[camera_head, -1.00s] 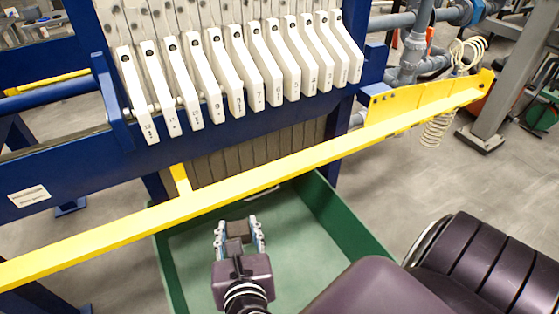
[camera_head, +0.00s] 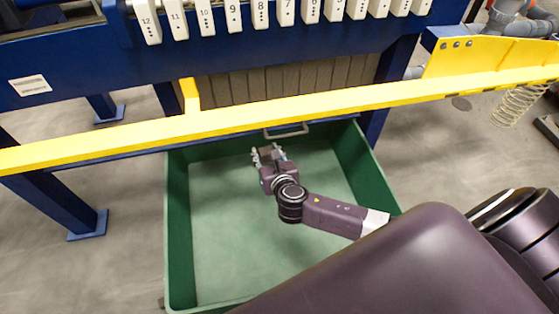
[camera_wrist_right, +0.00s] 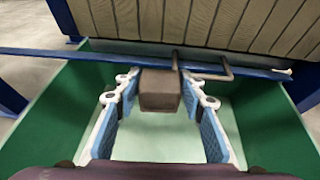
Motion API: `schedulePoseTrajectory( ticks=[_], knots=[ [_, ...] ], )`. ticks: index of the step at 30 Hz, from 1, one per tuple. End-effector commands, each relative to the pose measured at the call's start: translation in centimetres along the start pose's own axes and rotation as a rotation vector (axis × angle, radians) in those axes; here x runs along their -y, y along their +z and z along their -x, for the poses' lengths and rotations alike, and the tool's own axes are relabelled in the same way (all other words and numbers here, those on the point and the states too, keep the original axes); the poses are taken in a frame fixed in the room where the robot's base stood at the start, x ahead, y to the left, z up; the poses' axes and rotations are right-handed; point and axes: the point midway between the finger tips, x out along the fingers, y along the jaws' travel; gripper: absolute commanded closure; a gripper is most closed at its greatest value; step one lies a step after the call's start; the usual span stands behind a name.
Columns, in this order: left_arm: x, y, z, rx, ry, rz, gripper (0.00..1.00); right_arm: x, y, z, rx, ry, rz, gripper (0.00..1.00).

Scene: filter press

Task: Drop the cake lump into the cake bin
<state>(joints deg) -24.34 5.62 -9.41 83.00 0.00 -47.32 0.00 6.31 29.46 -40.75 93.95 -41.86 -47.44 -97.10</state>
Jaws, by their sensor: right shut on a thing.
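The cake lump (camera_wrist_right: 160,91) is a dark grey-brown block held between the blue-padded fingertips in the right wrist view. In the head view the lump (camera_head: 270,154) is small and partly hidden by the fingers. My right gripper (camera_head: 268,156) is shut on it, over the back part of the green cake bin (camera_head: 178,235). The lump is above the bin's pale green floor, and the height between them is hard to judge. The bin's walls (camera_wrist_right: 262,112) show on both sides in the wrist view. My left gripper is not in view.
A yellow rail (camera_head: 290,107) crosses in front of the blue press frame (camera_head: 300,62), above the bin's back edge. A metal handle (camera_head: 286,132) sits at that edge. Numbered white plates (camera_head: 233,15) line the top. The bin floor (camera_head: 235,245) is otherwise clear.

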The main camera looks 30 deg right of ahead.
Motion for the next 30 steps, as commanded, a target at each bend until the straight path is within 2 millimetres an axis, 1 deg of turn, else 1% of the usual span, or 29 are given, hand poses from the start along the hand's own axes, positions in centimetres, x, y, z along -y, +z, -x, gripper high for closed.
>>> schedulePoseTrajectory(
  ticks=[1,4,5,6,10,15,18,22,30],
  knots=[
    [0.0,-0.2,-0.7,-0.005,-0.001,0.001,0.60,1.2,-1.8,-1.8,-0.001,-0.001,0.007,0.89],
    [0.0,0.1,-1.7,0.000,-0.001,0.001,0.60,3.2,-3.7,-4.1,0.000,0.004,0.007,0.89],
    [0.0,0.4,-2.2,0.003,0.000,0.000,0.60,3.7,-4.2,-4.7,0.000,0.004,0.007,0.89],
    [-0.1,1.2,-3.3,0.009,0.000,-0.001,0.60,4.4,-4.8,-5.3,0.000,0.004,0.006,0.89],
    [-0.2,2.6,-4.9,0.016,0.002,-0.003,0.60,5.0,-5.1,-5.9,0.002,0.009,0.004,0.89],
    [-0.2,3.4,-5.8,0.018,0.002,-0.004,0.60,5.3,-5.4,-6.2,0.002,0.009,0.002,0.89],
    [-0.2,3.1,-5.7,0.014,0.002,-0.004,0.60,5.4,-5.6,-6.3,0.002,0.008,0.002,0.89],
    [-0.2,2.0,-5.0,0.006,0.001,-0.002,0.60,5.4,-6.0,-6.5,0.002,0.008,0.003,0.89],
    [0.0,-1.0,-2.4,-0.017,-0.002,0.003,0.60,5.3,-7.0,-6.9,0.002,0.008,0.003,0.89]
  ],
)
